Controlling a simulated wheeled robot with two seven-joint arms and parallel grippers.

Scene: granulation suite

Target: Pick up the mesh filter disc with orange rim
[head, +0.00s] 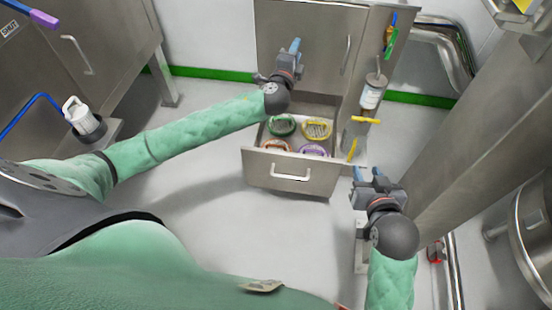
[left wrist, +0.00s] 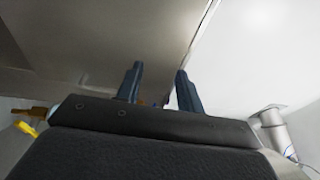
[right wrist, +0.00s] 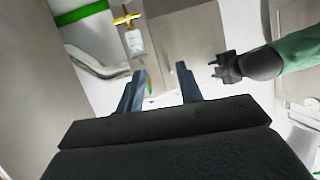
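The mesh filter disc with orange rim (head: 275,146) lies in the open drawer (head: 290,172), at its near left, partly hidden behind the drawer front. Discs with a green rim (head: 282,126), a yellow rim (head: 317,129) and a purple rim (head: 314,150) lie beside it. My left gripper (head: 293,47) is raised above and behind the drawer, in front of the cabinet; its fingers stand apart and empty in the left wrist view (left wrist: 158,85). My right gripper (head: 367,174) is right of the drawer; its fingers are apart and empty in the right wrist view (right wrist: 160,85).
A bottle with a yellow valve (head: 371,93) hangs right of the drawer. A thick steel column (head: 475,140) limits room at the right. The floor (head: 215,200) left of the drawer is clear.

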